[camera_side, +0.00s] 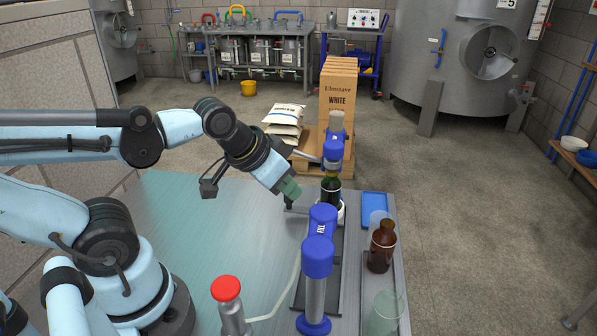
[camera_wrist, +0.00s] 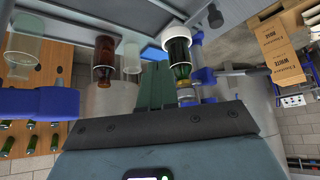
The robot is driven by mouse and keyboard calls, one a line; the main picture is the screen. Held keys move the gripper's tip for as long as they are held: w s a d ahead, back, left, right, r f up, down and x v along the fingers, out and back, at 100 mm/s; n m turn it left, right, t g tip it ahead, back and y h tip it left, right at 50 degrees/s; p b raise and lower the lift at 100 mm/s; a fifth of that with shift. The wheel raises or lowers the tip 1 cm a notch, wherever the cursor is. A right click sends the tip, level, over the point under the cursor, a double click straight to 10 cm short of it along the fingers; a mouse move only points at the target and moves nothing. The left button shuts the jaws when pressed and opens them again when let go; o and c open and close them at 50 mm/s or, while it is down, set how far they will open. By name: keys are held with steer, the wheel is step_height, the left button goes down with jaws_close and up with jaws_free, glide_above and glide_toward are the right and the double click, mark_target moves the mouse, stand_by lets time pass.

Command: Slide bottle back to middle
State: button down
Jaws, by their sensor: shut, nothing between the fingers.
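A dark green bottle (camera_side: 331,188) stands upright at the far end of a dark rail plate (camera_side: 333,270), between two blue-headed posts, in the side view. A white ring or cup is around its base; the near post hides part of it. In the wrist view the green bottle (camera_wrist: 178,57) appears upside down with its white base at the top. My gripper (camera_side: 291,191) is just left of the bottle in the side view, with green fingers. In the wrist view the fingers (camera_wrist: 156,85) are together and empty, beside the bottle. I cannot tell whether they touch it.
The near blue post (camera_side: 318,262) and far blue post (camera_side: 334,150) stand along the rail. An amber bottle (camera_side: 381,247), a clear glass (camera_side: 385,312) and a blue tray (camera_side: 375,209) are at the right. A red-capped cylinder (camera_side: 228,305) stands in front. The bench's left part is clear.

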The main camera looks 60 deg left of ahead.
stand_by(0.3)
steer(key=c, duration=1.5)
jaws_free()
steer(key=shift+w+a, duration=0.1)
steer(key=shift+a, duration=0.25)
steer(key=o, duration=0.6)
steer(key=a+g, duration=0.1)
steer(key=a, duration=0.2)
steer(key=a+r, duration=0.1)
steer(key=a, duration=0.2)
steer(key=w+a+g, duration=0.1)
steer(key=a, duration=0.2)
steer(key=shift+r+g, duration=0.25)
steer(key=shift+g, duration=0.05)
steer(key=shift+c, duration=0.2)
steer(key=shift+x, duration=6.05)
jaws_close()
